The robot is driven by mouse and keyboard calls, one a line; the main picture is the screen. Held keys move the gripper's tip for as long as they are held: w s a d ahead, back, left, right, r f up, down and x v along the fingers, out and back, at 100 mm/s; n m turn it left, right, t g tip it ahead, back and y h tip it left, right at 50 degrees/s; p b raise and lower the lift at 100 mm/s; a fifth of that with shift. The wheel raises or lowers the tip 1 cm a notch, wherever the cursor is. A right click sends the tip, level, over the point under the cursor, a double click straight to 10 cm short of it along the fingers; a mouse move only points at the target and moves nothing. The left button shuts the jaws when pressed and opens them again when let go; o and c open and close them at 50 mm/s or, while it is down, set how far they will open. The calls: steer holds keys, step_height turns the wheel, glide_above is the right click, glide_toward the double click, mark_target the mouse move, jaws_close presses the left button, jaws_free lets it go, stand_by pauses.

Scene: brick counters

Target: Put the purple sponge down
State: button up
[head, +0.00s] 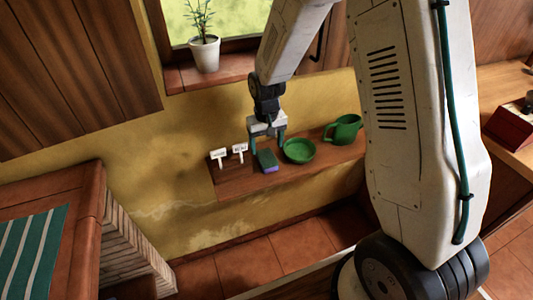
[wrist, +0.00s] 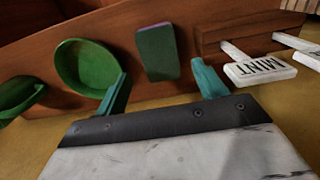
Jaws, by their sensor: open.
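The purple sponge (head: 268,162) lies on the wooden wall shelf (head: 230,186), its green face up and its purple side toward the front edge. In the wrist view the sponge (wrist: 158,55) shows beyond and between the two teal fingers. My gripper (head: 267,145) is open above and just behind the sponge, with nothing between its fingers. In the wrist view my gripper (wrist: 162,82) has its fingers spread wide, apart from the sponge.
A green bowl (head: 299,151) sits close right of the sponge, and a green mug (head: 343,130) stands farther right. Two white label signs (head: 219,156) stand to the left; one (wrist: 260,70) reads MINT. A potted plant (head: 205,52) is on the window sill above.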

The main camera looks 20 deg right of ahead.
mark_target(267, 157)
steer(key=s+d+r, duration=0.1)
steer(key=s+r, duration=0.6)
steer(key=r, duration=0.4)
steer(key=s+d+r, duration=0.1)
steer(key=s+r, duration=0.6)
steer(key=r, duration=0.4)
steer(key=s+r, duration=0.2)
steer(key=s, duration=0.6)
steer(key=s+d+r+t, duration=0.1)
steer(key=s+r, duration=0.1)
steer(key=s, duration=0.6)
steer(key=shift+s+r, duration=0.25)
steer(key=shift+o, duration=0.4)
